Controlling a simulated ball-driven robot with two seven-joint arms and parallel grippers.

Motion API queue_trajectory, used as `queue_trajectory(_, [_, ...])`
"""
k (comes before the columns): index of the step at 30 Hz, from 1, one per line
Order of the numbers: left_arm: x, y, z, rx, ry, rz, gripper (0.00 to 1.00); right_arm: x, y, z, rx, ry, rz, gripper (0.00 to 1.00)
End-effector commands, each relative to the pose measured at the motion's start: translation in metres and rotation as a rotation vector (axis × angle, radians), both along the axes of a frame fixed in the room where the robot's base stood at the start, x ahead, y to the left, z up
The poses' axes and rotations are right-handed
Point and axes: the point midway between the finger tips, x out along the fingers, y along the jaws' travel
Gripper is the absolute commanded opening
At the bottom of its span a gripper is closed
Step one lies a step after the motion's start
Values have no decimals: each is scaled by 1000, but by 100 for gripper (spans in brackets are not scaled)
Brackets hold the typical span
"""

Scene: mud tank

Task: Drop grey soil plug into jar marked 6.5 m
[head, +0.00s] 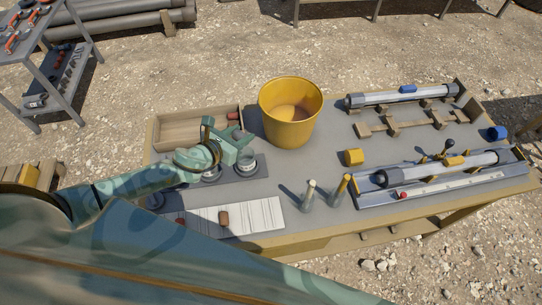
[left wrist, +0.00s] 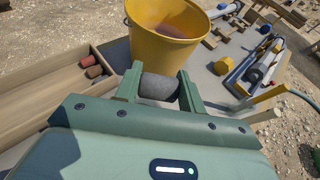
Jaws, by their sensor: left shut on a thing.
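My left gripper (head: 230,140) is shut on the grey soil plug (left wrist: 158,87), a short dark grey cylinder lying across between the two fingers in the left wrist view. In the head view the gripper is over the dark jar rack, close to the right-hand jar (head: 247,166). A middle jar (head: 211,174) is partly hidden under my left wrist, and another jar (head: 155,201) stands at the left end. I cannot read any jar marking, so I cannot tell which is 6.5 m. My right gripper is not in view.
A yellow bucket (head: 290,118) stands just behind and right of the gripper. A wooden tray (head: 180,131) with reddish plugs lies behind left. A white board (head: 255,215) bears brown plugs in front. Two upright posts (head: 308,196) and sampler tubes (head: 440,170) are to the right.

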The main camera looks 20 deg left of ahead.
Motion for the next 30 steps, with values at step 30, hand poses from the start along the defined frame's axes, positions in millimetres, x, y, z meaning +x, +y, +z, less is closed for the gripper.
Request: queue_trajectory(30, [9,26,-64,-1,-3,41,17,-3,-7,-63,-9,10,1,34])
